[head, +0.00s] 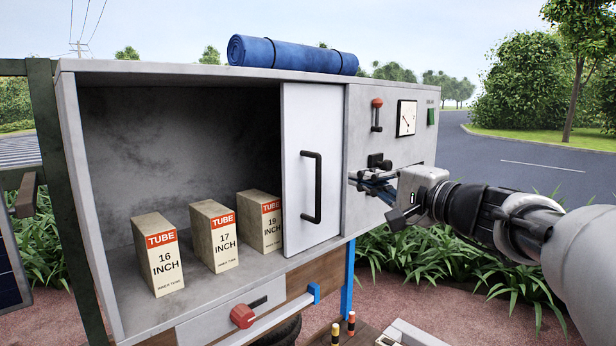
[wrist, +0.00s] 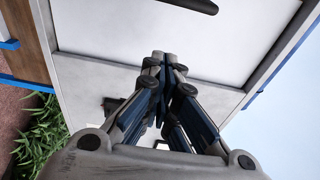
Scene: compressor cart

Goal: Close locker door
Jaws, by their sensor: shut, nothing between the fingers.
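The locker door (head: 313,165) is a pale grey sliding panel at the right end of the locker opening (head: 180,140). The rest of the opening to its left is uncovered. A dark vertical handle (head: 312,188) is on the door, and part of it shows at the top of the wrist view (wrist: 190,5). My gripper (head: 356,182) is to the right of the handle, in front of the control panel near the door's right edge. Its fingers (wrist: 165,60) are shut with nothing between them. I cannot tell whether the fingertips touch the surface.
Three tube boxes (head: 160,254) stand inside the locker. A blue roll (head: 290,55) lies on top. The control panel (head: 388,140) has a red-knobbed lever (head: 376,114), a gauge (head: 406,118) and a green switch (head: 431,117). A red knob (head: 242,316) is below the opening.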

